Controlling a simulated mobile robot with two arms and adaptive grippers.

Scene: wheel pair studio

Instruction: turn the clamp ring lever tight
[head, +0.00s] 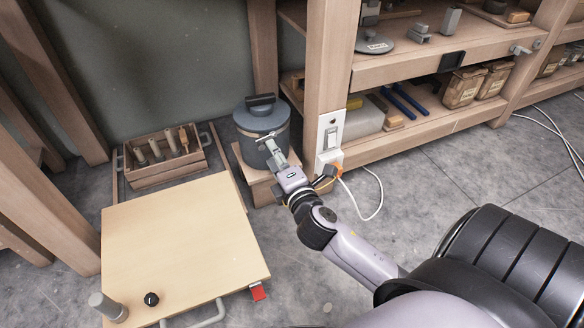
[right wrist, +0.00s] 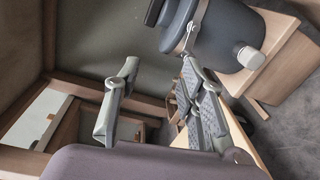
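A dark grey canister (head: 246,150) with a lid and black top handle (head: 261,102) stands on a low wooden stand in the head view. In the right wrist view the canister (right wrist: 232,30) shows at upper right, tilted in the picture. A pale metal clamp ring (right wrist: 192,28) runs round it. A light metal piece (head: 264,138), probably the ring's lever, shows at its front in the head view. My right gripper (head: 273,152) is close in front of the canister. Its fingers (right wrist: 160,85) are apart with nothing visibly between them; contact with the lever cannot be told. My left gripper is out of view.
A wooden crate (head: 172,181) of upright tools stands left of the canister. A pale board (head: 185,235) with a black knob lies in front. A shelf post with a switch plate (head: 331,140) and white cable is close on the right. Floor at right is mostly clear.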

